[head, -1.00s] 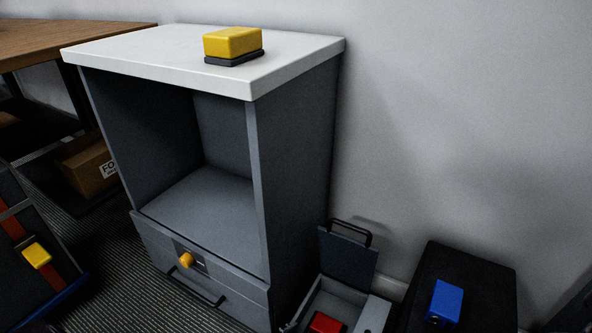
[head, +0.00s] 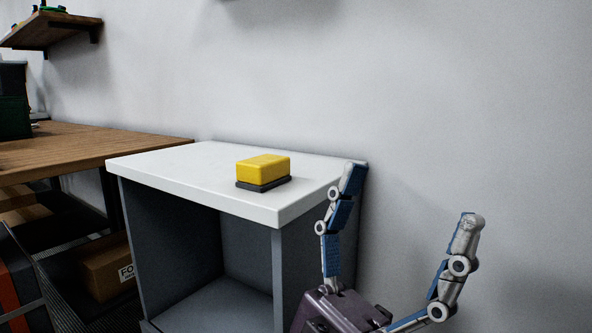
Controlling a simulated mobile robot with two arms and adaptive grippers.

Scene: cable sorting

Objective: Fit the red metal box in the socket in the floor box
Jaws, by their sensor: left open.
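My left gripper (head: 411,198) is raised at the lower right of the head view, fingers pointing up. Its two fingers are spread wide and nothing shows between them. One finger overlaps the right edge of the cabinet's white top. The red metal box and the floor box with its socket are not in this view. My right gripper is not in view.
A grey cabinet (head: 168,235) with a white top (head: 185,163) stands against the wall. A yellow block (head: 263,168) sits on a dark base on top. A wooden table (head: 75,150) and a cardboard box (head: 106,272) are at left, below a wall shelf (head: 52,33).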

